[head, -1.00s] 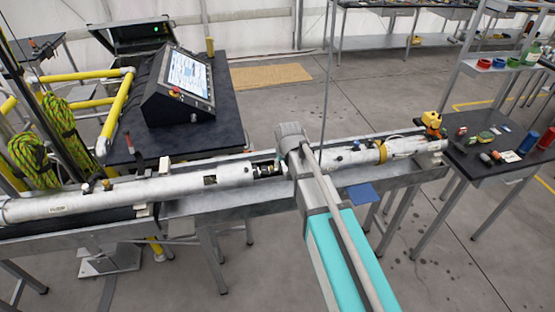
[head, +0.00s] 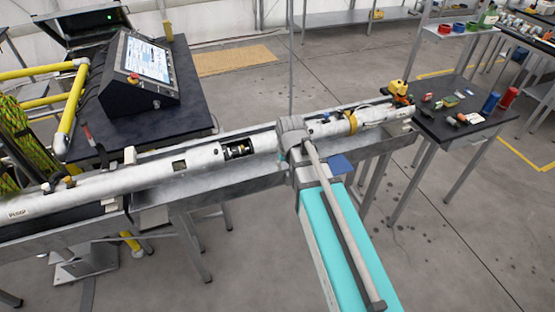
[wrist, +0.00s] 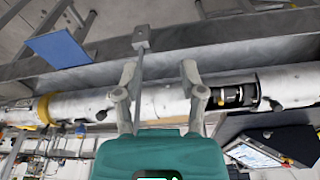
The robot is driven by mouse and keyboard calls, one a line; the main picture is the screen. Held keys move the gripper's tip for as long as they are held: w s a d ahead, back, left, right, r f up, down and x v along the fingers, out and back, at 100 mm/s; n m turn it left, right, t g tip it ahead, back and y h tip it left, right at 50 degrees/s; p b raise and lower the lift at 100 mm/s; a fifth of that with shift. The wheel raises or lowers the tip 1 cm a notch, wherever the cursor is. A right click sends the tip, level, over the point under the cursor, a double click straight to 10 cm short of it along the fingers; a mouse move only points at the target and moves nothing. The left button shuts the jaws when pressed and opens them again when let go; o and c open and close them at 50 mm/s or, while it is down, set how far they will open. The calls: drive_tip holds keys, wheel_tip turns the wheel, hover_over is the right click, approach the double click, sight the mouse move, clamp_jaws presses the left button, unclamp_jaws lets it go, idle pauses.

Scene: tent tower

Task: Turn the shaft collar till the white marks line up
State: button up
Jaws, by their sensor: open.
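The long white tube (head: 115,185) lies in a grey metal trough. A dark shaft section with ringed bands, seemingly the shaft collar (head: 238,149), shows in an opening in the tube, left of my wrist. It also shows in the wrist view (wrist: 233,95), just right of the right finger. My gripper (wrist: 159,68) is open, its two fingers apart over plain white tube beside the opening, with nothing held. In the head view my own arm hides the fingers. The white marks are too small to tell apart, so I cannot tell whether they line up.
The trough wall (head: 210,188) runs along the tube. A thin upright rod (wrist: 140,70) shows between my fingers. A black console with a screen (head: 146,60) stands behind left. A side table (head: 450,128) with small items is at right. A blue plate (head: 341,165) is beside my arm.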

drive_tip(key=s+d+f+g+b, duration=0.1)
drive_tip(key=s+d+f, duration=0.1)
drive_tip(key=s+d, duration=0.3)
drive_tip(key=shift+s+f+m+b, duration=0.2)
drive_tip(key=shift+s+m+b, duration=0.15)
drive_tip(key=shift+m+b, duration=0.05)
drive_tip(key=shift+m+g, duration=0.3)
drive_tip(key=shift+g, duration=0.2)
drive_tip(key=s+d, duration=0.1)
drive_tip(key=s, duration=0.1)
drive_tip(key=s+d, duration=0.2)
drive_tip(key=s, duration=0.1)
drive_tip(key=shift+d, duration=0.2)
idle(1.7)
